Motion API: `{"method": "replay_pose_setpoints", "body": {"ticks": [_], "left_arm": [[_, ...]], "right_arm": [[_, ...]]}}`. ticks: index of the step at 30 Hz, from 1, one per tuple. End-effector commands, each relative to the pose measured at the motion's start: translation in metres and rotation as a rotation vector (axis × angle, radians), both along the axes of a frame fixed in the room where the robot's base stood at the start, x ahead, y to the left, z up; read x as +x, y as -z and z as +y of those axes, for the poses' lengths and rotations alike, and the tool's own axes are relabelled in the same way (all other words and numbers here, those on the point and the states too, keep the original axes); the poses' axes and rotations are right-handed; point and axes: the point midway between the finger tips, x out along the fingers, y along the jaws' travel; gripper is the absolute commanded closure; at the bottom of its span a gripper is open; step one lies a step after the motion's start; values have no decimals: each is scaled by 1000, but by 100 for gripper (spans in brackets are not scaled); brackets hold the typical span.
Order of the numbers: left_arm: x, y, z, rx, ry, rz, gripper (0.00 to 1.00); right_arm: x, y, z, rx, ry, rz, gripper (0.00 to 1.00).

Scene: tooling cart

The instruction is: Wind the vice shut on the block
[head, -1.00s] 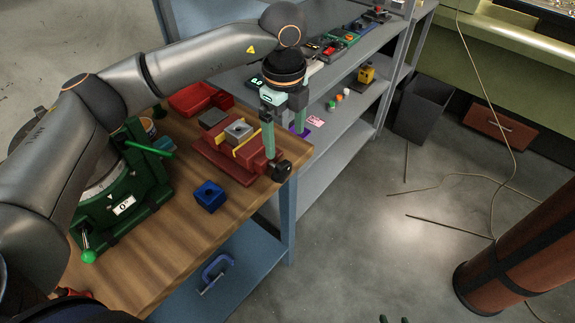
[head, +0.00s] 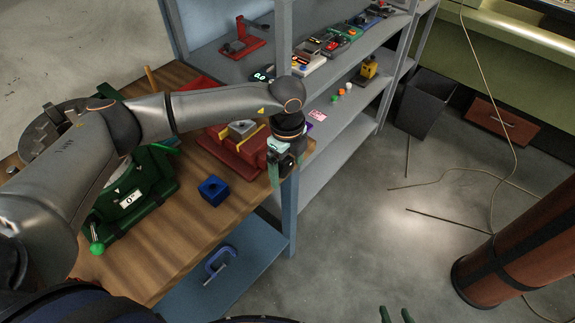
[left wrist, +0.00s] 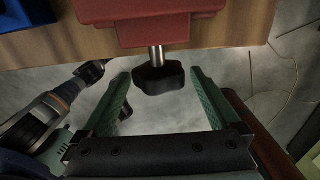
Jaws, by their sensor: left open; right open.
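The red vice (head: 237,154) sits at the bench's right edge in the head view, partly covered by my left arm. A grey metal block (head: 242,128) with a hole in its top stands between its yellow-edged jaws. I cannot tell whether both jaws touch it. The left wrist view shows the vice's red end (left wrist: 150,28), its steel screw (left wrist: 156,57) and the black knob (left wrist: 158,80). My left gripper (head: 279,166) is open at the knob. Its green fingers are on either side of the knob, with gaps showing. My right gripper (head: 396,317) is open and empty at the bottom edge.
A blue block (head: 212,191) lies on the wooden bench (head: 190,232) in front of the vice. A green rotary device (head: 140,195) stands left of it. A grey shelf unit (head: 330,133) rises behind. Open floor lies to the right.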

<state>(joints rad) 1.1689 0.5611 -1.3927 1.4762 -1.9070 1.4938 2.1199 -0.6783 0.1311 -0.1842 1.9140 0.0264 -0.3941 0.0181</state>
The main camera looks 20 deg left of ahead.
Motion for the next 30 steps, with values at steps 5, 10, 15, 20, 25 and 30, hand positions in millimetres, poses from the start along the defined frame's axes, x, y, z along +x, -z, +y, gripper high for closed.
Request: {"method": "replay_pose_setpoints", "body": {"ticks": [5,10,15,20,25,30], "left_arm": [[0,0,0,-1,0,0,8],[0,0,0,-1,0,0,27],[0,0,0,-1,0,0,46],[0,0,0,-1,0,0,64],[0,0,0,-1,0,0,83],[0,-1,0,0,0,3,89]], "right_arm": [[0,0,0,0,0,1,50],[0,0,0,0,0,1,50],[0,0,0,0,0,1,50],[0,0,0,0,0,1,50],[-1,0,0,0,0,1,50],[-1,0,0,0,0,1,50]]}}
